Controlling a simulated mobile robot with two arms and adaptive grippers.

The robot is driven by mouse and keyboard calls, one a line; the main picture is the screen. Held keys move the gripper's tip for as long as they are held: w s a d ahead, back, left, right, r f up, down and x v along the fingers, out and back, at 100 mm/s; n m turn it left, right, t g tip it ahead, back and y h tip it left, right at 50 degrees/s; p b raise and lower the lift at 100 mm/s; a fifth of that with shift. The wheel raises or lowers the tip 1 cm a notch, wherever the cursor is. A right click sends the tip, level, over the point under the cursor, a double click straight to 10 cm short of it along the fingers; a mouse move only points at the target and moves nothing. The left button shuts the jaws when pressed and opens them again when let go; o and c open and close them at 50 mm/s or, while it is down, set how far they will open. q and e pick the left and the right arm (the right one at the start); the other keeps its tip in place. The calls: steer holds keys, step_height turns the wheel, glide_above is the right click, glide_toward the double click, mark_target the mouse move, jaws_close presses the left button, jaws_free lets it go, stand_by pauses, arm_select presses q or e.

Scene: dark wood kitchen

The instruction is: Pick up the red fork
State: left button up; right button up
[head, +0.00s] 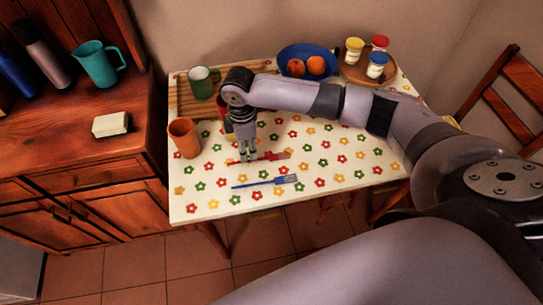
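The red fork (275,156) lies on the flowered tablecloth, its wider end to the right and its thin handle running left. My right gripper (247,158) points down over the handle, with its fingertips at or just above the fork. The fingers hide part of the handle. They look close together, but I cannot tell whether they are shut on it. My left gripper is out of view.
A blue fork (270,182) lies nearer the front of the table (330,180). An orange cup (184,137), a green mug (201,82), a blue bowl with fruit (306,52) and a round wooden tray with jars (352,73) stand around. The front right tabletop is clear.

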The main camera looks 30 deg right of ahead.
mark_target(259, 160)
step_height(259, 160, down, 5)
steer(key=shift+s+a+r+p, duration=0.1)
steer(key=shift+p, duration=0.2)
steer(key=shift+c, duration=0.4)
jaws_close()
